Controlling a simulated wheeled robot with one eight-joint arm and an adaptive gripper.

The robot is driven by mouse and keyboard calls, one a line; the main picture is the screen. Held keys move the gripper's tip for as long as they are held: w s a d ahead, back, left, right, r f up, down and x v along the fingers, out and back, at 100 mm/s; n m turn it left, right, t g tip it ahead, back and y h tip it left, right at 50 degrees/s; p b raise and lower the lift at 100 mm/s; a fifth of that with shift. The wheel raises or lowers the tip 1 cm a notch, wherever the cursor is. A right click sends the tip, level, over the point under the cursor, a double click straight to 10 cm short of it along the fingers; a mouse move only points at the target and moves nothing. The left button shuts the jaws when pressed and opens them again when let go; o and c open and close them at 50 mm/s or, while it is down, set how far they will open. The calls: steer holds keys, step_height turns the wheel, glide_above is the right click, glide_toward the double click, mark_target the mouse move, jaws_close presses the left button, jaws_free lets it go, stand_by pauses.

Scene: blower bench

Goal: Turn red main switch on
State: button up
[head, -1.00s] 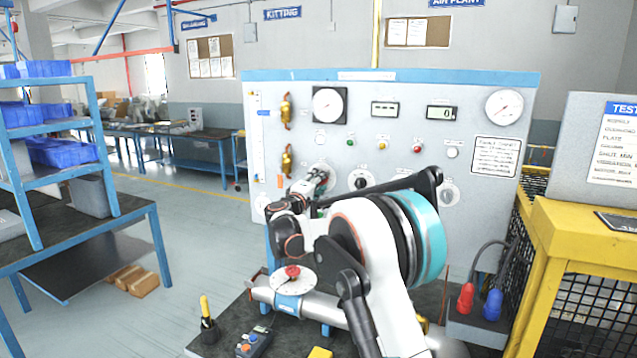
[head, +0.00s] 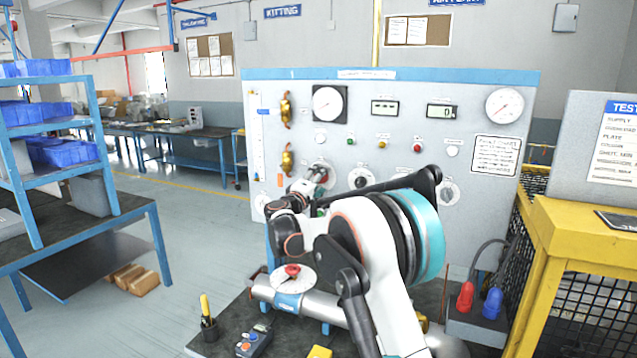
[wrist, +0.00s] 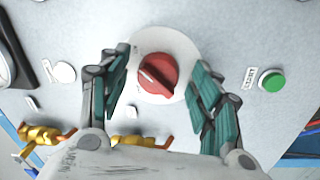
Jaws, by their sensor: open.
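The red main switch (wrist: 157,74) is a red rotary knob on a pale round plate on the control panel (head: 395,120). In the wrist view it sits between the two open fingers of my gripper (wrist: 158,92), with a gap on each side. The gripper holds nothing.
A green button (wrist: 272,80) is to the right of the switch and a white button (wrist: 64,72) to the left in the wrist view. Brass valves (wrist: 42,135) are at lower left. A pipe with a red valve handle (head: 291,270) lies on the bench below my arm.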

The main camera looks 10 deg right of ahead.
steer(key=v, duration=1.2)
